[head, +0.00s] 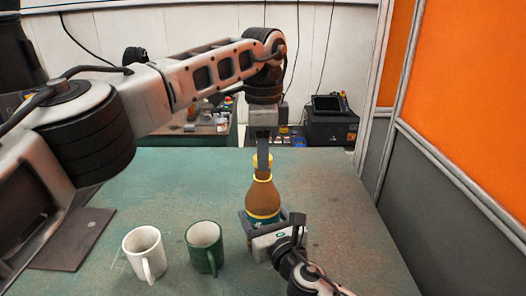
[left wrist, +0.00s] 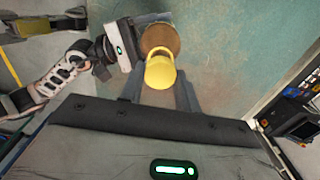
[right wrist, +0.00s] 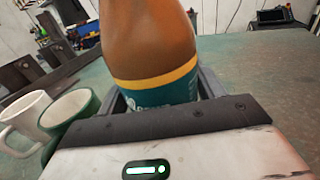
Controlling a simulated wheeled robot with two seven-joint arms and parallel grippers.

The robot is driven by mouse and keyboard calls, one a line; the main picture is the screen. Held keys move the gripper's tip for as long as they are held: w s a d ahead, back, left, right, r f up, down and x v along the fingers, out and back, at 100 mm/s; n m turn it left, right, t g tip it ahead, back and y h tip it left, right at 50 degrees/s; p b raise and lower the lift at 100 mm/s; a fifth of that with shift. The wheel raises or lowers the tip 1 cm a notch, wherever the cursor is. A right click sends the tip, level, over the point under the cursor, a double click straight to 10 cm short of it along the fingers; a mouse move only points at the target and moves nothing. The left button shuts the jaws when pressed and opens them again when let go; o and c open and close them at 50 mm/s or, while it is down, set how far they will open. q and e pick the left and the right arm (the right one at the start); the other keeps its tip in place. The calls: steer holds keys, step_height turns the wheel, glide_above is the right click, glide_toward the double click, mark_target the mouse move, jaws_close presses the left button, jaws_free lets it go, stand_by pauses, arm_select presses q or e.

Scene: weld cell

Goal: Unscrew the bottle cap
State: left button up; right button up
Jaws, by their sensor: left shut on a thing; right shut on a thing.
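A brown bottle (head: 263,197) with a teal and yellow label stands upright on the green table. My right gripper (head: 272,222) is shut around its lower body; the right wrist view shows the bottle (right wrist: 150,50) between the fingers. The yellow cap (head: 262,160) is on the bottle's neck. My left gripper (head: 263,158) comes down from above and is shut on the cap. In the left wrist view the cap (left wrist: 160,73) sits between the fingers, with the bottle's brown shoulder (left wrist: 160,38) behind it. The fingers partly hide the cap in the head view.
A white mug (head: 144,253) and a green mug (head: 204,247) stand on the table (head: 330,190) left of the bottle. A dark flat plate (head: 72,240) lies at the left. The table right of the bottle is clear. An orange and grey partition (head: 450,100) stands at the right.

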arm_select(q)
steer(key=shift+r, duration=2)
arm_select(e)
steer(key=o, duration=2)
steer(key=shift+c, duration=0.2)
steer(key=shift+s, duration=0.1)
